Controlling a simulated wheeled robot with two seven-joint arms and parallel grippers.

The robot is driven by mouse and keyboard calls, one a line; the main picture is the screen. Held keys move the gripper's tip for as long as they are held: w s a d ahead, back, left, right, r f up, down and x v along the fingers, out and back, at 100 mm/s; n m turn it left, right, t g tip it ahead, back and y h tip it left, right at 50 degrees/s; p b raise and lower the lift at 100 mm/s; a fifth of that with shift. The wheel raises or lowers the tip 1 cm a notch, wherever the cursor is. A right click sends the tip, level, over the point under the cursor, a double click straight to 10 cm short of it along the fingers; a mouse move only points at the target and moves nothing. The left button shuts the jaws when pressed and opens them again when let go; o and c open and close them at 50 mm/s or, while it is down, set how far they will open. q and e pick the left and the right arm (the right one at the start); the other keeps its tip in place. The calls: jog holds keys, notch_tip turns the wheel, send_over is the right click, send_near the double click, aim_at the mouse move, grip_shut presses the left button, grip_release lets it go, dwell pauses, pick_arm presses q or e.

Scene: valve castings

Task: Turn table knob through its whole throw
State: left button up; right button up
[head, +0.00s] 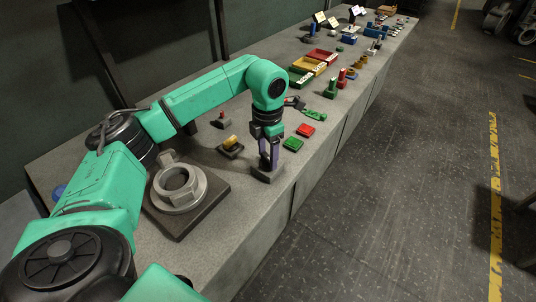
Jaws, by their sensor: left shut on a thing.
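My left gripper (268,162) points down over a small grey block-like base (266,175) near the bench's front edge. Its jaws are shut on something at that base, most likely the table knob. The knob itself is mostly hidden by the fingers, so its turn angle cannot be told. A small yellow-topped control on a dark base (231,146) stands just left of the gripper, apart from it.
A large grey valve casting (179,186) sits on a dark plate at left. Green (292,144) and red (305,130) buttons lie right of the gripper, with a green tool (314,115) behind. Coloured bins (314,63) stand farther back. The floor aisle at right is clear.

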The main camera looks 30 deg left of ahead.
pick_arm(q)
jog(key=m, duration=0.3)
jog(key=shift+r+m, duration=0.1)
jog(key=shift+m, duration=0.3)
jog(key=m, duration=0.3)
jog(key=shift+m+b, duration=0.3)
jog(key=shift+b, duration=0.05)
jog(key=m, duration=0.6)
jog(key=shift+r, duration=0.1)
jog(key=o, duration=1.4)
jog(key=shift+a, duration=0.1)
jog(key=shift+b, duration=0.3)
